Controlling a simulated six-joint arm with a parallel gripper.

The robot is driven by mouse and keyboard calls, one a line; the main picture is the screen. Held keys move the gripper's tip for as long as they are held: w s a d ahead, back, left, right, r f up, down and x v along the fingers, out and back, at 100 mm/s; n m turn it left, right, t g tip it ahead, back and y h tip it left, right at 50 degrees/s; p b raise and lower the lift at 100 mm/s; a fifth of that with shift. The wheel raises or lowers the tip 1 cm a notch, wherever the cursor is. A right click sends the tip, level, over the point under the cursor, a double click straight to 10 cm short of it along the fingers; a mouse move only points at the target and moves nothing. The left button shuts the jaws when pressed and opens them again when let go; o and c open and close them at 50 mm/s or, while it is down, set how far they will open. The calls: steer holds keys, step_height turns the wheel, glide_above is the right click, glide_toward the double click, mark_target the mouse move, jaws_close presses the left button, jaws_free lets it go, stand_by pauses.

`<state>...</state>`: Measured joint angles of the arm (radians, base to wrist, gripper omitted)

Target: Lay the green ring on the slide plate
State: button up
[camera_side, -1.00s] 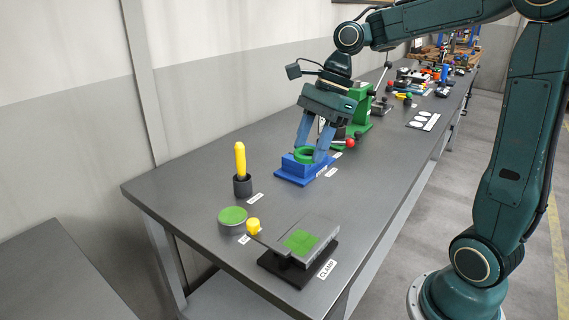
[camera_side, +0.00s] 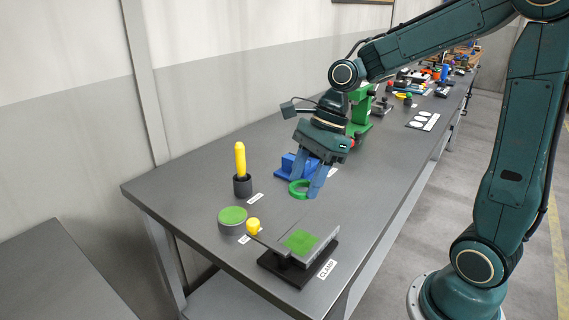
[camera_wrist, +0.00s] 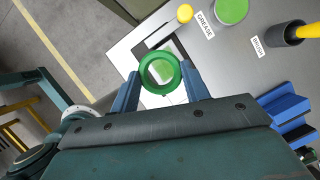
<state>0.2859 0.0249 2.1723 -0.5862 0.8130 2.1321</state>
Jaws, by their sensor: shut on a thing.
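The green ring (camera_side: 299,189) is held between the blue fingers of my gripper (camera_side: 306,187), which is shut on it. The ring is above the bench, in front of the blue block (camera_side: 290,166). In the wrist view the green ring (camera_wrist: 160,73) sits between the fingertips, and part of the plate shows through and around it. The slide plate, which I take to be the grey plate with a green square (camera_side: 301,241), lies on a black base labelled CLAMP near the front of the bench. The ring is apart from it, farther back.
A round tin with a green top (camera_side: 232,216) and a yellow knob (camera_side: 253,226) stand left of the plate. A yellow-handled brush stands in a dark cup (camera_side: 242,185). A green machine (camera_side: 360,112) stands behind my gripper. The bench right of the plate is clear.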

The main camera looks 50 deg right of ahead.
mark_target(298, 244)
steer(key=shift+f, duration=6.8)
steer(key=shift+f, duration=0.1)
steer(key=o, duration=1)
steer(key=shift+v, duration=6.1)
